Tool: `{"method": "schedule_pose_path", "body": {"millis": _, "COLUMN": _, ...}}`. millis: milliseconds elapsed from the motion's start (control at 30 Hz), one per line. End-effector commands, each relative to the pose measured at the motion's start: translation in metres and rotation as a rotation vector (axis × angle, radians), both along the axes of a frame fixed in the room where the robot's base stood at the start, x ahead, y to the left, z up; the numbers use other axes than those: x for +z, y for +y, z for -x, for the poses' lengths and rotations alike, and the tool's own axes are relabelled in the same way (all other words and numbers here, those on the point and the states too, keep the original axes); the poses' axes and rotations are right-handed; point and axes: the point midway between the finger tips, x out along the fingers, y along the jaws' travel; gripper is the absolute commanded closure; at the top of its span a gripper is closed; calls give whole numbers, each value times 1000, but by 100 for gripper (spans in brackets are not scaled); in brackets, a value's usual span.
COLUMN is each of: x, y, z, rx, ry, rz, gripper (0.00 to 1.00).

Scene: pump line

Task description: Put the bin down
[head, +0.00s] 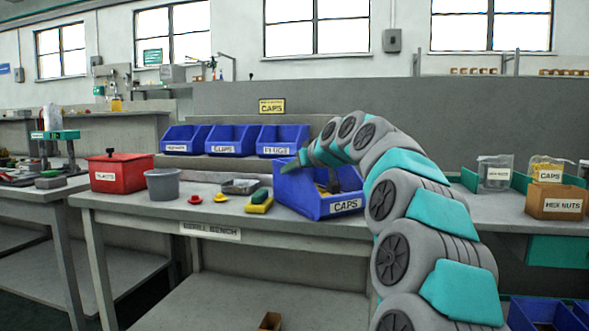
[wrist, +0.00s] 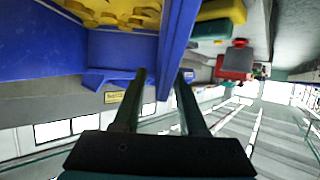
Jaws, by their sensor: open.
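The blue bin (head: 315,205) labelled CAPS stands on the drill bench (head: 145,207), near its front edge and right of the middle. My arm partly covers its back and right side. Whether either finger touches the wall I cannot tell. Yellow caps (wrist: 115,12) lie inside the bin.
Three blue bins (head: 233,138) line the shelf behind. A HEX NUTS box (head: 556,203) stands far right.

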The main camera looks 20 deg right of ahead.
Motion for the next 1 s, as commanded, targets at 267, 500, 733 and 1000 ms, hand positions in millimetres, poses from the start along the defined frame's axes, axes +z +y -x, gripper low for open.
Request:
{"method": "schedule_pose_path", "body": {"millis": 267, "x": 6, "y": -2, "z": 7, "rx": 0, "ry": -1, "rz": 0, "gripper": 59}}
{"method": "schedule_pose_path", "body": {"millis": 500, "x": 19, "y": -7, "z": 36, "rx": -2, "ry": -3, "rz": 0, "gripper": 59}}
{"method": "schedule_pose_path", "body": {"millis": 733, "x": 36, "y": -15, "z": 78, "rx": -1, "ry": -3, "rz": -1, "gripper": 59}}
{"method": "schedule_pose_path", "body": {"millis": 1000, "x": 48, "y": -21, "z": 109, "rx": -1, "ry": -1, "rz": 0, "gripper": 59}}
